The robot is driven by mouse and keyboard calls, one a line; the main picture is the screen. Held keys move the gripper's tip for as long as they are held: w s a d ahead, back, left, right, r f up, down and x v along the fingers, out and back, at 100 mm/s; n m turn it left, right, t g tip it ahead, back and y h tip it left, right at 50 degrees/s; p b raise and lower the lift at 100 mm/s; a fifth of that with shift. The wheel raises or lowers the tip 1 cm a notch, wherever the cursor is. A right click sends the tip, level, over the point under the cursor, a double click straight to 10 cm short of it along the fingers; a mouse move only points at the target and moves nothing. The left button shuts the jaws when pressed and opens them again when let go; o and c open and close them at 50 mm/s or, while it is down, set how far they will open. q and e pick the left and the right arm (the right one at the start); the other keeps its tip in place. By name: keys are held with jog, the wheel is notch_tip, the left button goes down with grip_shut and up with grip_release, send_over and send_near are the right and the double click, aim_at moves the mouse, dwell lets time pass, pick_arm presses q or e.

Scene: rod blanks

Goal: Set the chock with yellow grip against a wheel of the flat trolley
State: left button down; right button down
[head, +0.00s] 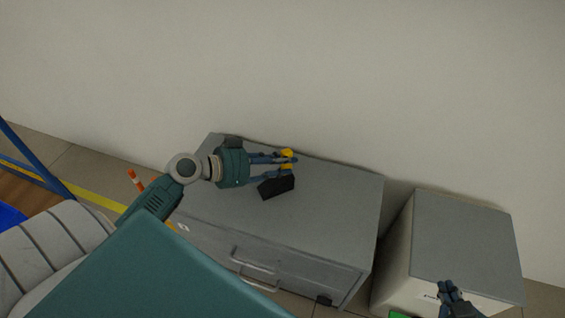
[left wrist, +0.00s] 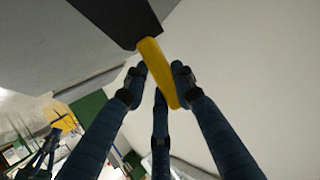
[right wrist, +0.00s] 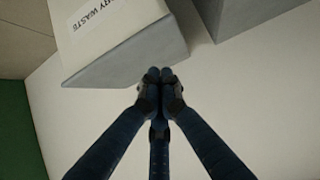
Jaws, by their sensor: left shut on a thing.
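The chock (head: 277,187) is a black block with a yellow grip (head: 288,153). In the head view it is at the top of the grey drawer cabinet; I cannot tell whether it touches the surface. My left gripper (head: 292,166) is shut on the yellow grip, and the black block hangs off one side of its fingers. The left wrist view shows the grip (left wrist: 158,72) between the fingers and the block (left wrist: 115,18) beyond. My right gripper (head: 447,287) is shut and empty, its fingertips together in the right wrist view (right wrist: 160,76).
The grey cabinet (head: 340,205) stands against the pale wall. A white bin with a grey lid (head: 465,235) stands right of it, close to my right gripper. An orange-and-white post (head: 134,180) and a blue frame (head: 35,158) are at the left.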

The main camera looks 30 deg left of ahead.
pick_arm(q)
jog(key=c, duration=1.4)
grip_release()
jog(key=shift+c, duration=0.2)
